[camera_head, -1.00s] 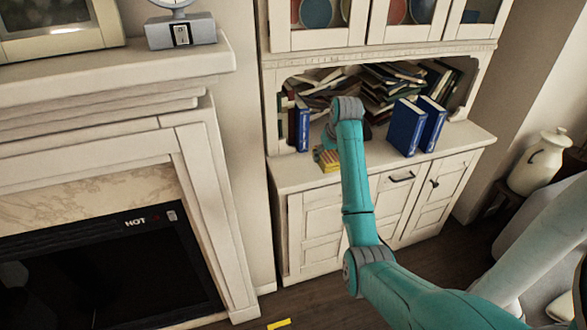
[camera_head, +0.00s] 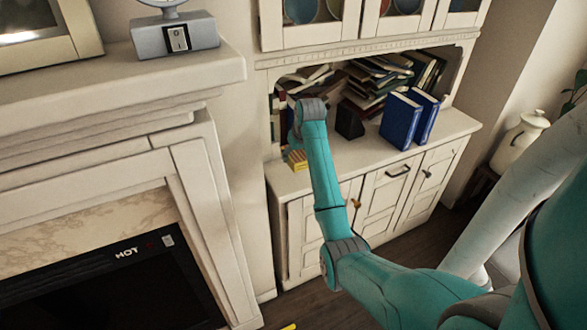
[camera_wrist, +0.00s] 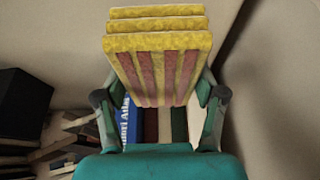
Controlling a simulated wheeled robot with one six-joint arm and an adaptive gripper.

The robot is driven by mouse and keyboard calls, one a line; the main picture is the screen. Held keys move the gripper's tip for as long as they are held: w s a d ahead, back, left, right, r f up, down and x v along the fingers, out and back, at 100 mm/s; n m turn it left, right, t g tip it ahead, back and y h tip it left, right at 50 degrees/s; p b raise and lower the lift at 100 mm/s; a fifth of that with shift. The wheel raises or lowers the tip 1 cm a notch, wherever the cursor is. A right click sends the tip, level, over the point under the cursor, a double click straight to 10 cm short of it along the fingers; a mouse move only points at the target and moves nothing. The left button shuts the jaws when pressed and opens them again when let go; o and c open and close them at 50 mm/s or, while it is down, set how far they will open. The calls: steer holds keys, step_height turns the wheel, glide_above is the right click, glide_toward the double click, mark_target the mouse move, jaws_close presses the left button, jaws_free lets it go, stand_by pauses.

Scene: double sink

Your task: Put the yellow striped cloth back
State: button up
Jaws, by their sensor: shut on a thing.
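The yellow striped cloth (camera_wrist: 155,72) is a folded stack with yellow edges and reddish stripes. In the wrist view it sits between the two fingers of my gripper (camera_wrist: 157,92), which is shut on it. In the head view the cloth (camera_head: 297,160) shows as a small yellow patch at the left end of the cabinet counter (camera_head: 325,178). My forearm covers part of that area and hides most of the gripper. I cannot tell whether the cloth touches the counter.
Upright books (camera_wrist: 128,122) stand behind the cloth in the wrist view. A dark box (camera_head: 350,121), a messy book pile (camera_head: 378,88) and two blue books (camera_head: 402,122) occupy the niche. The cabinet's side wall is close on the left. The front counter strip is clear.

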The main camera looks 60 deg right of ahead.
mark_target(299, 157)
steer(key=shift+f, duration=3.1)
steer(key=o, duration=1.1)
steer(key=shift+f, duration=0.1)
steer(key=v, duration=1.2)
